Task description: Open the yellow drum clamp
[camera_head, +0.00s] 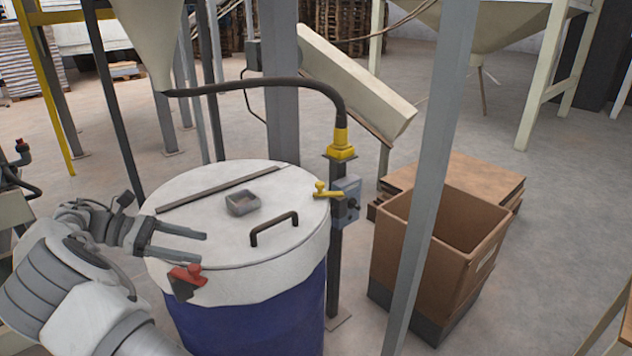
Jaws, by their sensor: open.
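A yellow clamp-like lever (325,190) sits at the right rim of the drum, in front of a grey box on a post. I cannot tell whether it is fixed to the drum or to the box. A red clamp (186,279) sits on the drum's front left rim. The blue drum (250,318) stands upright with a white lid (212,184). My gripper (203,246) is open and empty over the left part of the lid, pointing right. It is close to the red clamp and well apart from the yellow one.
The lid carries a black handle (274,229), a small grey tray (242,203) and a flat bar (222,188). A grey box (347,200) and a black hose (270,83) with a yellow fitting (340,146) are beside the drum. A slanted grey post (432,165) and cardboard box (432,262) stand right.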

